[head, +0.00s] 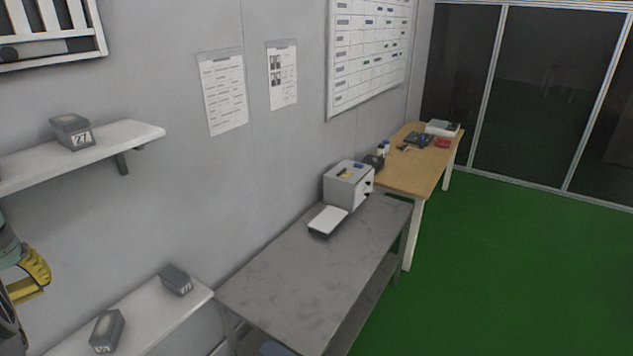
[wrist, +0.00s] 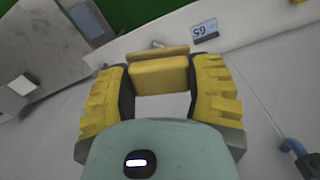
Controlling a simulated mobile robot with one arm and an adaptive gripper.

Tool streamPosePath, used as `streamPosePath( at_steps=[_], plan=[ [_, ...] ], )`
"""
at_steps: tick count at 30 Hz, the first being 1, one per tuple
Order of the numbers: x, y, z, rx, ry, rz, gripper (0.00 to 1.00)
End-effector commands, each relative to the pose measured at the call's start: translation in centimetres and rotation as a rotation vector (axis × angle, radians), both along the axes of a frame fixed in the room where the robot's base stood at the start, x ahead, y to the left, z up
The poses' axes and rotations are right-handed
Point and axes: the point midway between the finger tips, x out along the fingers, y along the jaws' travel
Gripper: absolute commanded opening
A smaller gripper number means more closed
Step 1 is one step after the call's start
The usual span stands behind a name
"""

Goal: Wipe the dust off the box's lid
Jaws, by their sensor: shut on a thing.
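My gripper (wrist: 158,88) has yellow ribbed fingers and is shut on a yellow block (wrist: 158,74), which spans the gap between them. In the head view my gripper (head: 32,275) shows at the left edge, partly cut off, in front of the wall between the two shelves. A grey box marked 27 (head: 72,131) sits on the upper shelf, with a paler patch on its lid. Two more grey boxes sit on the lower shelf: one in front (head: 107,330) with a pale patch on top, one farther right (head: 176,280). The gripper touches no box that I can see.
The upper shelf (head: 130,138) and lower shelf (head: 150,318) jut from the wall. A grey workbench (head: 300,270) holds a printer-like machine (head: 348,186). A wooden table (head: 415,170) stands beyond it. Green floor (head: 500,270) is clear at right.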

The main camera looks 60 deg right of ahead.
Motion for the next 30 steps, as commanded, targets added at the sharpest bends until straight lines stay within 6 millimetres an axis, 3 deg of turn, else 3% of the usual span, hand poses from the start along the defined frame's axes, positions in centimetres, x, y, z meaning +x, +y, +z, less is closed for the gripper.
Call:
streamPosePath(
  at_steps=[6,10,30],
  plan=[
    [-0.4,-0.7,-0.9,-0.001,0.004,-0.016,0.21],
    [-0.9,-1.4,-2.9,0.0,0.006,-0.032,0.21],
    [-1.1,-2.1,-4.5,-0.003,0.003,-0.045,0.21]
  ],
)
